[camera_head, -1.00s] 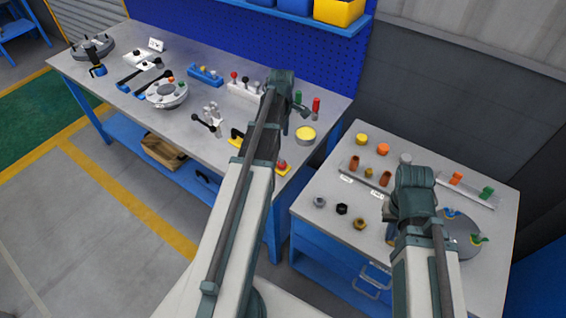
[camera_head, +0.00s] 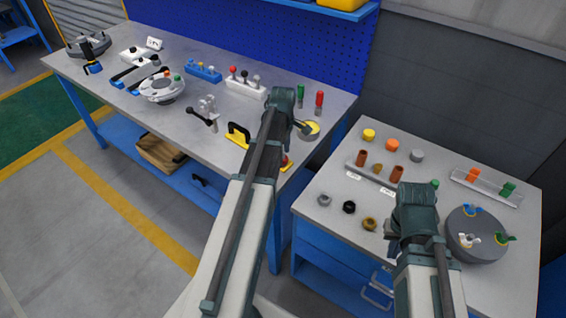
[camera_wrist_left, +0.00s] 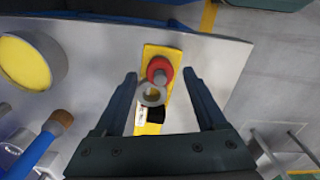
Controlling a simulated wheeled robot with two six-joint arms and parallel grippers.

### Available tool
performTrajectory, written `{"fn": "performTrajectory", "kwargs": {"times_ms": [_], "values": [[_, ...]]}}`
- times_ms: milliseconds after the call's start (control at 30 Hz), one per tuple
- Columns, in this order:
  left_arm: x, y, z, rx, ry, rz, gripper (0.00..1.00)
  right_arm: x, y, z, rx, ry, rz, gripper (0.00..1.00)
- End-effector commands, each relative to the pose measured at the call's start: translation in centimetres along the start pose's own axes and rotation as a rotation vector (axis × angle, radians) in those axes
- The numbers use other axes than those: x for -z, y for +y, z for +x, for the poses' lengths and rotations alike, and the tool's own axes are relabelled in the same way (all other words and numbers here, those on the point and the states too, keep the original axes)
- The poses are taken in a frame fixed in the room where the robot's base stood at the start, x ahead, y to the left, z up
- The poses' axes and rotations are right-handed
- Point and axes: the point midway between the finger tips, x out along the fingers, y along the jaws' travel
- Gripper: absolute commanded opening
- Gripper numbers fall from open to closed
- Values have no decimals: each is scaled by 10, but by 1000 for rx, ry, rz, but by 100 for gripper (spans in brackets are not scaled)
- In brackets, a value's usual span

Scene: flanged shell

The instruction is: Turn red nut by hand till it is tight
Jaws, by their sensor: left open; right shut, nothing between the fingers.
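The red nut (camera_wrist_left: 160,70) shows in the left wrist view as a red ring at the far end of a yellow plate (camera_wrist_left: 166,52). A grey ring (camera_wrist_left: 152,95) stands just in front of it and partly overlaps it. In the head view only a bit of red (camera_head: 287,164) shows beside my left arm, near the bench edge. My left gripper (camera_wrist_left: 160,74) is open, with one finger on each side of the nut and a gap on both sides. I cannot tell its height above the nut. My right gripper (camera_head: 393,230) is shut and empty over the right table.
A yellow-topped round pot (camera_wrist_left: 27,62) stands left of the plate in the wrist view. A tool with a blue handle (camera_wrist_left: 30,155) lies nearer. The right table (camera_head: 320,240) holds several caps, nuts and a grey disc (camera_head: 462,245). A gap separates it from the bench.

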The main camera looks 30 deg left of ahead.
Motion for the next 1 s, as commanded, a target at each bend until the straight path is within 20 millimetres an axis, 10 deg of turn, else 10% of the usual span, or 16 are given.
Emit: {"fn": "performTrajectory", "kwargs": {"times_ms": [433,833,1000], "values": [[0,0,12,0,0,0,72,1,-1,12,0,0,0,0],[0,0,12,0,0,0,0,1,-1,12,0,0,0,0],[0,0,12,0,0,3,0,1,-1,12,0,0,0,0]]}}
